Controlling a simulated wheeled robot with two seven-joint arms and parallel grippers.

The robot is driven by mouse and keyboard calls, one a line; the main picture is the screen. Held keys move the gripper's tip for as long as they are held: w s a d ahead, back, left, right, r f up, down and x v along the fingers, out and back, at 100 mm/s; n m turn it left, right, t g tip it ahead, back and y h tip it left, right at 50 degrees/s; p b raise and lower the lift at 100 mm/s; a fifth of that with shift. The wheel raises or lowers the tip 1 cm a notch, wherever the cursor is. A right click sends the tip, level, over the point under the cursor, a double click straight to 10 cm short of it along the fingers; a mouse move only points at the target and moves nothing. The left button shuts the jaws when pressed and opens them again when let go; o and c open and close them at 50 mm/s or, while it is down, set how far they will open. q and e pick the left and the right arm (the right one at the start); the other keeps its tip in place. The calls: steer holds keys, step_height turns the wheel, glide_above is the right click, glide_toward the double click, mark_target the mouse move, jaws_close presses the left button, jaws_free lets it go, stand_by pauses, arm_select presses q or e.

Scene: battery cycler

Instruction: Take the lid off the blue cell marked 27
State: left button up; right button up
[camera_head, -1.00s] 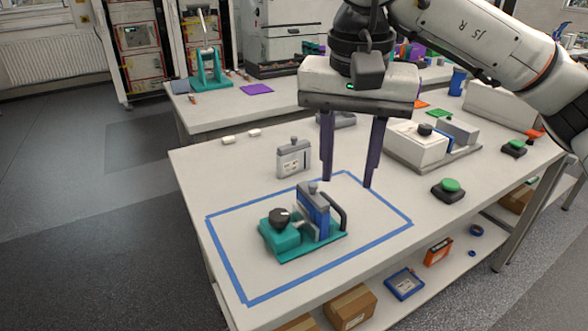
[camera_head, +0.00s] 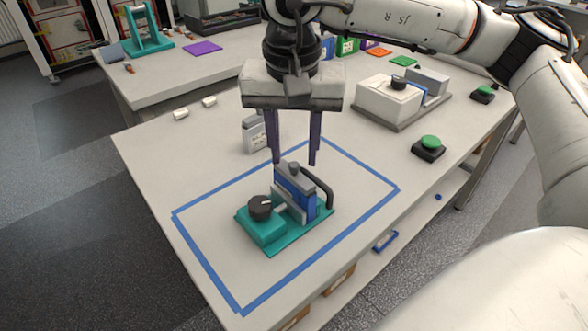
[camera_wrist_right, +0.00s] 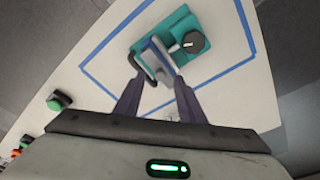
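The blue cell (camera_head: 308,205) with a grey lid (camera_head: 294,170) stands upright in a teal fixture (camera_head: 263,235) inside the blue tape outline. No number can be read on it. A black knob (camera_head: 260,207) sits on the fixture's left and a dark handle (camera_head: 322,184) on its right. My right gripper (camera_head: 294,163) is open and points down, its two fingers just above and behind the cell. In the right wrist view the fingers (camera_wrist_right: 152,97) are apart, with the cell and lid (camera_wrist_right: 156,64) beyond and between them. My left gripper is not in view.
A grey cell (camera_head: 253,134) stands behind the fixture, partly hidden by my right gripper. A green button (camera_head: 430,142) and a white box device (camera_head: 388,104) are to the right. The taped area (camera_head: 345,180) is otherwise clear around the fixture.

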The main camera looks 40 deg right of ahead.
mark_target(294, 172)
steer(key=shift+w+d+f, duration=0.15)
steer(key=shift+f, duration=1.05)
jaws_close()
